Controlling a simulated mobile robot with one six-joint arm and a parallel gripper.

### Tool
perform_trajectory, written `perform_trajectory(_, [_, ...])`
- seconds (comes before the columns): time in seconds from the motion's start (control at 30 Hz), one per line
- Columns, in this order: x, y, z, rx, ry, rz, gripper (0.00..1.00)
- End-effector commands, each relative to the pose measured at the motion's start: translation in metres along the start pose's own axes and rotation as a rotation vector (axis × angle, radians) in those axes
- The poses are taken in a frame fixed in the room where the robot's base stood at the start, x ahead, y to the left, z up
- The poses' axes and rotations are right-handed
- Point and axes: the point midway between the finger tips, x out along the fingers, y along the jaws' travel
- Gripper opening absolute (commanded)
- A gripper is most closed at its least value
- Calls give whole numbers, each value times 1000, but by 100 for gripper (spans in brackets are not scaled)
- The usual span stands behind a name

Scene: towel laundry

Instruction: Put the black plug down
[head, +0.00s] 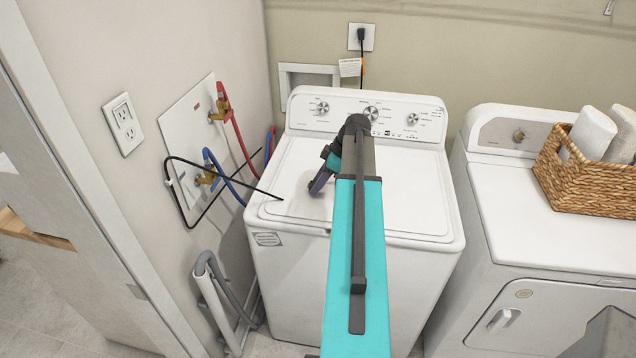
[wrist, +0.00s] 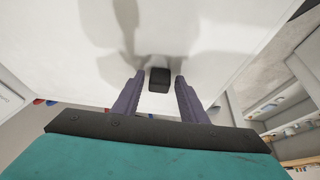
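My gripper (head: 318,188) is low over the white lid of the left washing machine (head: 405,195), tilted down to the left. In the wrist view its two purple fingers (wrist: 159,82) are apart. The black plug (wrist: 159,79), a small dark block, shows between the fingertips against the white surface, with a narrow gap on each side. I cannot tell whether it rests on the lid. In the head view I cannot make it out near the gripper. A thin black cord (head: 222,174) runs from the left wall to the lid.
A second white machine (head: 515,215) stands on the right with a wicker basket (head: 580,181) of white rolls. Red and blue hoses (head: 240,140) and a wall outlet (head: 123,123) are on the left. Another black plug (head: 361,35) sits in the back wall outlet. The lid's right side is clear.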

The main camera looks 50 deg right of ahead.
Motion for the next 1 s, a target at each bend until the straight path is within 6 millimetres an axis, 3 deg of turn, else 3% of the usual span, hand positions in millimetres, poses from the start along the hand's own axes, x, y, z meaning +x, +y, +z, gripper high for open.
perform_trajectory(0.57, [-7,0,-4,0,0,0,45])
perform_trajectory(0.77, [-18,0,-5,0,0,1,45])
perform_trajectory(1.0, [-44,1,-5,0,0,2,45])
